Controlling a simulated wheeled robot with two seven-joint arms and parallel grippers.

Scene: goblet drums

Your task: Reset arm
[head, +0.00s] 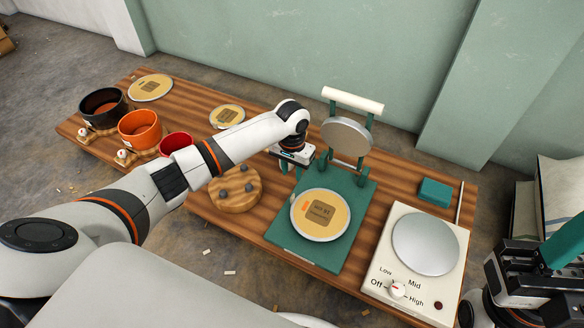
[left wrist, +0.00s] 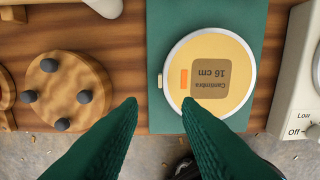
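My left gripper (head: 304,177) is above the table between the round wooden block and the green press. In the left wrist view its two green fingers (left wrist: 160,103) are apart with nothing between them, so it is open. My right gripper (head: 555,255) shows only partly at the lower right edge, with a green finger in view; its opening cannot be made out. A round yellow disc (head: 320,214) with a pale rim and a brown label lies on the press's green base (head: 284,240). In the left wrist view the disc (left wrist: 236,55) reads "16 cm".
The round wooden block (head: 236,189) has several dark knobs. A hot plate (head: 424,246) with a dial stands right, near a small green box (head: 435,192). Black (head: 103,106), orange (head: 139,129) and red (head: 175,143) pots stand left. Two more yellow discs (head: 150,88) (head: 227,116) lie behind.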

